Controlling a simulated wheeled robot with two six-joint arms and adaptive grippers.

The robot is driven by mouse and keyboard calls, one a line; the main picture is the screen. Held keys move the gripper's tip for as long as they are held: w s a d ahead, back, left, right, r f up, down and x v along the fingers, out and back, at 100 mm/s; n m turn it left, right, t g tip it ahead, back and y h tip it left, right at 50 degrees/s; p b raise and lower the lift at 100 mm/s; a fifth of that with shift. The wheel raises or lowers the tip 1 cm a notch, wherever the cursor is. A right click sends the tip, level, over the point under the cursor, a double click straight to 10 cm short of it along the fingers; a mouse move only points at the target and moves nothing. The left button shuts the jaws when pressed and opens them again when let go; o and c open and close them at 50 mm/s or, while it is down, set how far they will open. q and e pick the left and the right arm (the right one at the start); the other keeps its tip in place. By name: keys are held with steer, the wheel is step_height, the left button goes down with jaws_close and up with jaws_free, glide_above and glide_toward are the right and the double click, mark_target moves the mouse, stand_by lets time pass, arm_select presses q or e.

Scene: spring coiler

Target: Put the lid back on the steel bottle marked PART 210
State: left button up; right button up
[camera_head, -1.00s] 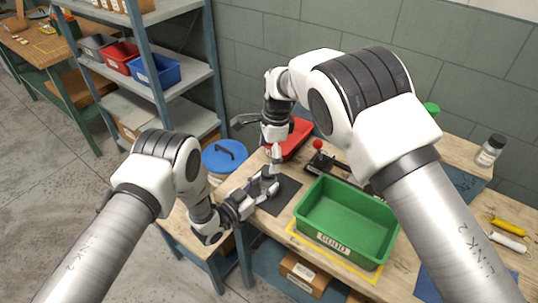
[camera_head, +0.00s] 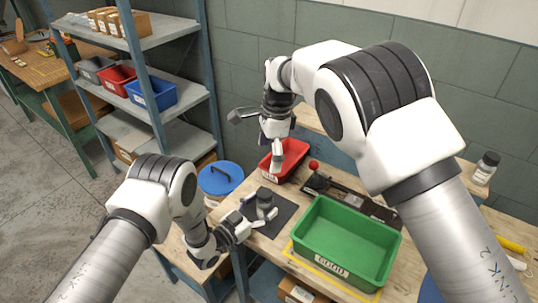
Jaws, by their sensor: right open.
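A small grey cylinder with a dark top (camera_head: 265,203) stands on the dark mat (camera_head: 283,213). It may be the steel bottle. No PART 210 marking can be read, and I cannot tell whether the dark top is a separate lid. My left gripper (camera_head: 241,226) is low, just left of and in front of the cylinder. Its fingers are too small to show whether they are open, shut or touching the cylinder. My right gripper (camera_head: 257,142) is open and empty, above and behind the cylinder, with one finger in front of the red tray.
A green bin (camera_head: 325,262) stands right of the mat. Behind are a red tray (camera_head: 270,176) and a red-knobbed lever device (camera_head: 316,180). A blue round lid (camera_head: 218,180) is at left. A dark-capped jar (camera_head: 485,170) stands far right. My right arm covers part of the bench.

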steer(key=shift+a, duration=0.15)
arm_select(q)
steer(key=v, duration=1.2)
arm_select(e)
step_height(320, 180, down, 6)
steer(key=b, duration=0.5)
steer(key=shift+r+b, duration=0.1)
steer(key=shift+b, duration=0.25)
arm_select(q)
steer(key=s+a+f+n+g+y, duration=0.3)
steer(key=s+a+f+y, duration=0.1)
steer(key=f, duration=0.4)
steer(key=s+a+f+n+g+y, duration=0.3)
steer(key=s+a+f+y, duration=0.2)
steer(key=s+f, duration=0.3)
steer(key=shift+a+f+y, duration=0.3)
steer(key=shift+a+f, duration=0.15)
steer(key=shift+a, duration=0.15)
steer(key=shift+s, duration=0.1)
arm_select(e)
steer(key=shift+s, duration=0.1)
